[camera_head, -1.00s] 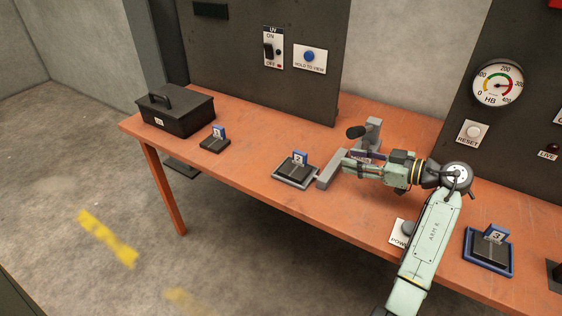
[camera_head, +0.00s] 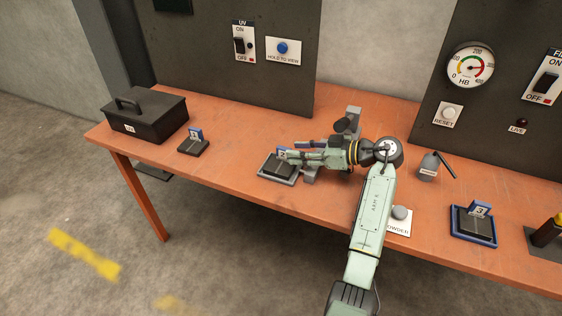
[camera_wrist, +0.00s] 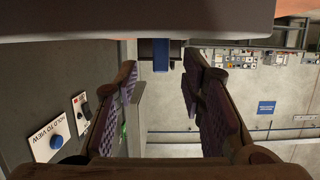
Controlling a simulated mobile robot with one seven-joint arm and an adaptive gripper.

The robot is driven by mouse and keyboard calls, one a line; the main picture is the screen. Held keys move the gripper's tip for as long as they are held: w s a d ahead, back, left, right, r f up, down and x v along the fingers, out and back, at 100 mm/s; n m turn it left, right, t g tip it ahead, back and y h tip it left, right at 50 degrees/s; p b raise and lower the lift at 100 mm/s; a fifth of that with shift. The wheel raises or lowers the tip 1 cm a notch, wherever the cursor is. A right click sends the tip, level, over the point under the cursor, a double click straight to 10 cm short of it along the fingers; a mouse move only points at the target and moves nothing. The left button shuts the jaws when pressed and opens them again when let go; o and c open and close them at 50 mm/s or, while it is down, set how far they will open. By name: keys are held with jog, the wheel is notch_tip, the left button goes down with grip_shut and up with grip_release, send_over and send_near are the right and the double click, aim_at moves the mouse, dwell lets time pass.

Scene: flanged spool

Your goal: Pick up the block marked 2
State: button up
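The block marked 2 (camera_head: 276,169) is a dark block with a small blue-edged tag, in a grey tray (camera_head: 290,181) at the middle of the orange table. Its digit is hard to read now. My gripper (camera_head: 290,150) reaches in from the right, its fingers level and at the tag, partly hiding the block. In the wrist view my gripper (camera_wrist: 162,75) is open, with a clear gap between two padded fingers. A blue upright strip (camera_wrist: 161,58), apparently the tag, shows between the fingertips against a dark shape. I cannot see contact.
A similar tagged block (camera_head: 194,147) and a black box (camera_head: 146,118) stand to the left. A block marked 3 (camera_head: 473,226) sits in a blue tray at the right. A grey fixture (camera_head: 351,116) stands behind my gripper. A dark panel (camera_head: 240,75) rises behind the table.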

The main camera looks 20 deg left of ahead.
aim_at(284, 147)
jog(key=x, duration=0.1)
jog(key=p+x, duration=0.1)
jog(key=x, duration=0.1)
jog(key=shift+a+r+p, duration=0.25)
jog(key=shift+a+p, duration=0.1)
jog(key=shift+a, duration=0.15)
jog(key=shift+a+f, duration=0.35)
jog(key=shift+a, duration=0.2)
jog(key=shift+c, duration=0.2)
grip_shut()
jog(key=shift+r, duration=0.1)
